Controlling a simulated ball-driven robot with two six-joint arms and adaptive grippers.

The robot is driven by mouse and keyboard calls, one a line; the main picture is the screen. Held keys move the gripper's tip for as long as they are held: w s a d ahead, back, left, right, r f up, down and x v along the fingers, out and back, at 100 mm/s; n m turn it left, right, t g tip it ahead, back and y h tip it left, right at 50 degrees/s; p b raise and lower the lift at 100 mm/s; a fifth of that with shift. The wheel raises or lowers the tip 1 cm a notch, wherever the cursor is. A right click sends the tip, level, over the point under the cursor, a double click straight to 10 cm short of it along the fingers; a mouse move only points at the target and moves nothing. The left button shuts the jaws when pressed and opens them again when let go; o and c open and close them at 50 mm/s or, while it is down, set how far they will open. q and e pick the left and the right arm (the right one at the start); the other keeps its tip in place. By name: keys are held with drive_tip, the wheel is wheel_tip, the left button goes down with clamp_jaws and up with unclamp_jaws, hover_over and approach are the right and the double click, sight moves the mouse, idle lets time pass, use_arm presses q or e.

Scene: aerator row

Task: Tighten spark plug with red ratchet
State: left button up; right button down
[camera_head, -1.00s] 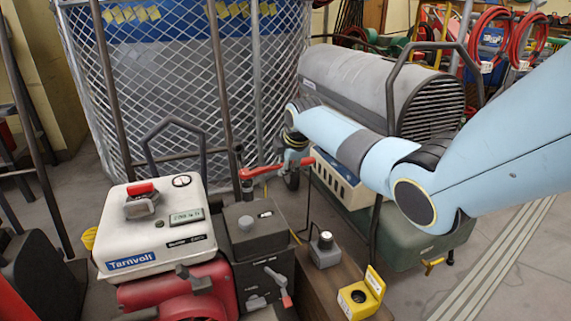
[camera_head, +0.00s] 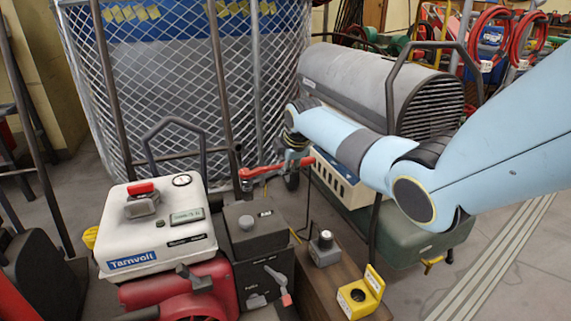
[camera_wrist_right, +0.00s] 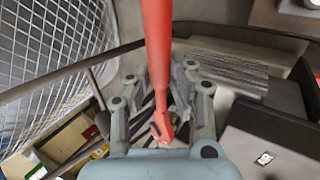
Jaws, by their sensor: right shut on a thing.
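The red ratchet (camera_head: 268,170) is held up behind the generator, its bar lying roughly level in the head view. In the right wrist view its red handle (camera_wrist_right: 157,45) runs from the top edge down between my fingers. My right gripper (camera_head: 292,158) is shut on it; the fingers also show in the wrist view (camera_wrist_right: 160,90). The generator (camera_head: 150,235) has a white tank, a red engine and a dark side box. I cannot make out the spark plug, nor whether the ratchet touches anything. My left gripper is out of view.
A wire-mesh cage (camera_head: 180,100) stands behind the generator. A large grey cylindrical heater (camera_head: 375,80) stands behind my right arm. A yellow box (camera_head: 358,297) and a small grey knob box (camera_head: 324,250) sit on a brown surface. Striped floor at the right is clear.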

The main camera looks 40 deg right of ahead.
use_arm(q)
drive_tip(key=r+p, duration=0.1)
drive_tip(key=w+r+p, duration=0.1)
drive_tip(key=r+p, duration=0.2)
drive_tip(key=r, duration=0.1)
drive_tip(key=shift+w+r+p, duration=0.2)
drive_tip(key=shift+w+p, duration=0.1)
drive_tip(key=shift+p, duration=0.05)
use_arm(e)
drive_tip(key=s+m, duration=0.1)
drive_tip(key=s+a+m+h, duration=0.1)
drive_tip(key=m, duration=0.1)
drive_tip(key=s+a+m+g+h, duration=0.1)
drive_tip(key=s, duration=0.1)
drive_tip(key=shift+f+m, duration=0.1)
drive_tip(key=shift+m, duration=0.2)
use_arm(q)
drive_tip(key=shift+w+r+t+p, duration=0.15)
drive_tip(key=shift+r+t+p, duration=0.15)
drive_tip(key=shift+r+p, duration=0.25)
use_arm(e)
drive_tip(key=a+m, duration=0.1)
drive_tip(key=s+a+m+g+h, duration=0.1)
drive_tip(key=m, duration=0.1)
drive_tip(key=s+a+m+g+h, duration=0.1)
drive_tip(key=shift+s+a+m, duration=0.2)
drive_tip(key=shift+s+m, duration=0.05)
drive_tip(key=shift+m, duration=0.05)
